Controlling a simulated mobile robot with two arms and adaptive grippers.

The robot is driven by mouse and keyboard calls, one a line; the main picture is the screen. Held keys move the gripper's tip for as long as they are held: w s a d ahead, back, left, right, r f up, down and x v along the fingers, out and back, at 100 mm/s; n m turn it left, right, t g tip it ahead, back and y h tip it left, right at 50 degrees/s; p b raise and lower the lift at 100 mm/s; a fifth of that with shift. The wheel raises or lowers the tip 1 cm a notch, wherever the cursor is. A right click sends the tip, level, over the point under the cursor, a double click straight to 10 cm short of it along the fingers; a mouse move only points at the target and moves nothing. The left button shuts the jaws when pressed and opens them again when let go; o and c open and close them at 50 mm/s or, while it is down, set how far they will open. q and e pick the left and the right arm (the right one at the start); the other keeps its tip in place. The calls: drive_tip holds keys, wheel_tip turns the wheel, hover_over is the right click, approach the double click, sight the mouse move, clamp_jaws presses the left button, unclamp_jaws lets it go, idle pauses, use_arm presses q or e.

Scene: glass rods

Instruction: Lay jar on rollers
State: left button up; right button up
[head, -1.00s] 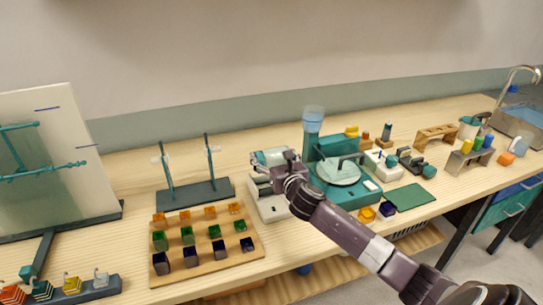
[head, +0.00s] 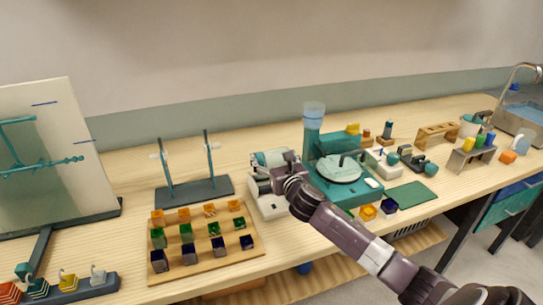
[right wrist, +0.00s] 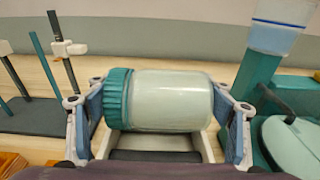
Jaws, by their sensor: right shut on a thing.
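The jar (right wrist: 170,100) is pale with a ridged teal lid (right wrist: 117,97). It lies on its side, lid to the left, in the right wrist view. My right gripper (right wrist: 158,106) is shut on it, one finger at the lid end and one at the base end. The white roller stand (head: 268,205) is directly beneath, with a dark roller (right wrist: 155,156) showing in front of the jar. I cannot tell whether the jar touches the rollers. In the head view the jar (head: 266,158) is partly hidden by my right gripper (head: 280,160). My left gripper is out of view.
A teal machine with a round plate (head: 338,168) and a tall teal column (head: 312,130) stands close on the right. A dark stand with two rods (head: 195,190) is on the left. A wooden rack of colored blocks (head: 205,258) lies in front of it.

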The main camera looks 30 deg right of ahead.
drive_tip(key=shift+f+b, duration=1.05)
drive_tip(key=shift+f, duration=0.75)
drive_tip(key=o, duration=1.7)
drive_tip(key=shift+c, duration=0.2)
drive_tip(key=shift+f, duration=0.1)
drive_tip(key=shift+s, duration=0.15)
drive_tip(key=v, duration=1.2)
